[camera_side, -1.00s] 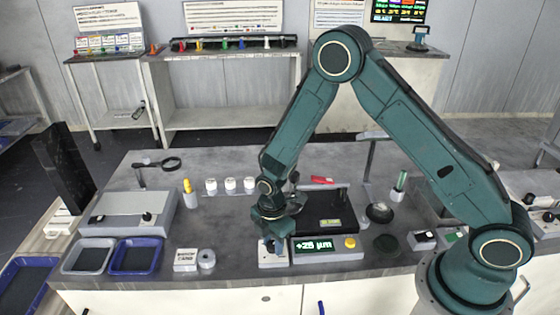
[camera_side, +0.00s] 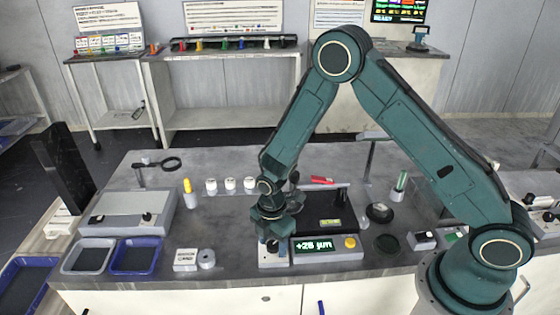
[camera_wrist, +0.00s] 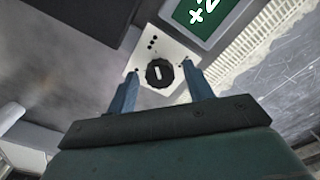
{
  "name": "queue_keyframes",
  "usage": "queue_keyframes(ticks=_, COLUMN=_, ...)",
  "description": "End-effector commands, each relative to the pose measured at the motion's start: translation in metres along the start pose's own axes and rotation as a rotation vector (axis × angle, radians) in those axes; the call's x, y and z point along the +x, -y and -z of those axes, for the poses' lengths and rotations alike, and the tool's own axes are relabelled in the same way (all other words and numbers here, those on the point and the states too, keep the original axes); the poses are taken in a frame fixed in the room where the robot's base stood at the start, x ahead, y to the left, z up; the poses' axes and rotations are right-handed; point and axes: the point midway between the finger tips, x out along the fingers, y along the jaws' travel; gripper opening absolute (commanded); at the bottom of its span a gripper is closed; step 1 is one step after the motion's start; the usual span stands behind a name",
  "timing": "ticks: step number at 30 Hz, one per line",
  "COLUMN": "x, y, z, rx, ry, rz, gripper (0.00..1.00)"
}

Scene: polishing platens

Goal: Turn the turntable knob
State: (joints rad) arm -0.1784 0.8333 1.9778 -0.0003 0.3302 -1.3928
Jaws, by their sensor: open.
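A round black knob with a white mark (camera_wrist: 160,74) sits on a pale control box (camera_wrist: 178,50). In the side view the knob (camera_side: 272,246) shows just below my gripper (camera_side: 271,232), at the front of the bench. In the wrist view my gripper (camera_wrist: 161,72) is open, with one blue finger on each side of the knob. I see gaps between the fingers and the knob, and nothing is held. In the side view, the fingertips end above the box (camera_side: 272,260), close over the knob.
A green display (camera_side: 318,246) with a yellow button stands directly right of the control box. A black platform (camera_side: 322,207) lies behind it. A roll (camera_side: 206,258) and a blue tray (camera_side: 136,256) are to the left. The bench between roll and control box is clear.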

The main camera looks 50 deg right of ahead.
Motion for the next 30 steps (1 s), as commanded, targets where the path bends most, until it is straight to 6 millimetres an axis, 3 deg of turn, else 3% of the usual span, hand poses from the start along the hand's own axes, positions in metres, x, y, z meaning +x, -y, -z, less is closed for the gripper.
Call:
queue_keyframes(ticks=8, x=-0.006, y=0.0, z=0.0, rx=0.0, ry=0.0, rz=-0.001, gripper=0.52)
queue_keyframes(ticks=14, x=-0.024, y=-0.001, z=0.0, rx=0.0, ry=0.0, rz=-0.003, gripper=0.52)
queue_keyframes(ticks=30, x=-0.101, y=-0.001, z=0.0, rx=0.0, ry=-0.001, rz=-0.004, gripper=0.52)
